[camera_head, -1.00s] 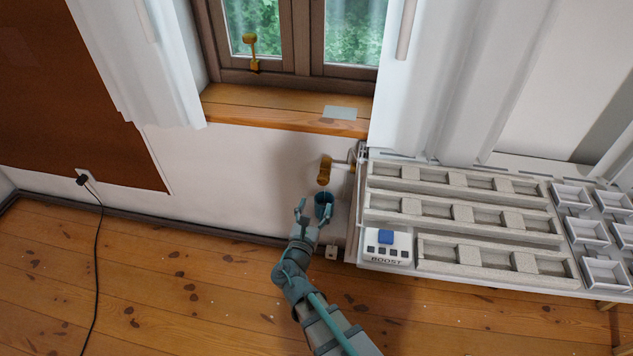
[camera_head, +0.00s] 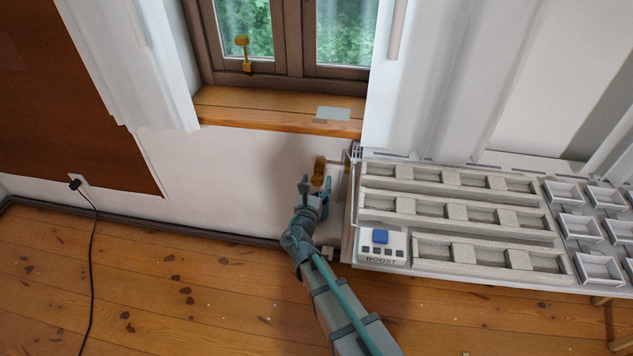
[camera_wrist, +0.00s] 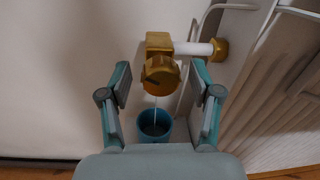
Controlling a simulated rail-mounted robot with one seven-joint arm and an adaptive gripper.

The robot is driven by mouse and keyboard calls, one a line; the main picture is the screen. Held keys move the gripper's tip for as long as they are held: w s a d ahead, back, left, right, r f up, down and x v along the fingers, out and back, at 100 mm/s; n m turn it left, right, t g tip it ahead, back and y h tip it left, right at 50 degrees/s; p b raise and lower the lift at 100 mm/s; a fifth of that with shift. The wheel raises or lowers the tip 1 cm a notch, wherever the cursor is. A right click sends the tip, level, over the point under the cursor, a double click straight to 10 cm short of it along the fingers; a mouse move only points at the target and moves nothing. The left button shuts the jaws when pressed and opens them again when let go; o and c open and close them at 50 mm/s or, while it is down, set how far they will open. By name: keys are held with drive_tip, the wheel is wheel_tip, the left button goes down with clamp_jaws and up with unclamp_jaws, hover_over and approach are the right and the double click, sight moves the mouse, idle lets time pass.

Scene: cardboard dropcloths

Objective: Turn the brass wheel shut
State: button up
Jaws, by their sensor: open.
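The brass wheel (camera_wrist: 161,77) sits on a brass valve body with a white pipe running right from it. In the head view the brass wheel (camera_head: 319,172) shows on the wall left of the radiator. A thin stream runs down from it into a blue cup (camera_wrist: 154,124). My gripper (camera_wrist: 160,75) is open, with one finger on each side of the wheel in the wrist view; I cannot tell whether either touches it. In the head view my gripper (camera_head: 316,183) is just below the wheel and hides most of the cup.
The white radiator (camera_head: 353,235) with stone-filled rows and a BOOST panel (camera_head: 381,246) stands close on the right. A wooden windowsill (camera_head: 250,109) juts out above. A black cable (camera_head: 92,250) hangs at the left. The wall left of the valve is clear.

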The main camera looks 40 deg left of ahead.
drive_tip(key=shift+w, duration=0.25)
drive_tip(key=c, duration=1.2)
drive_tip(key=shift+o, duration=0.2)
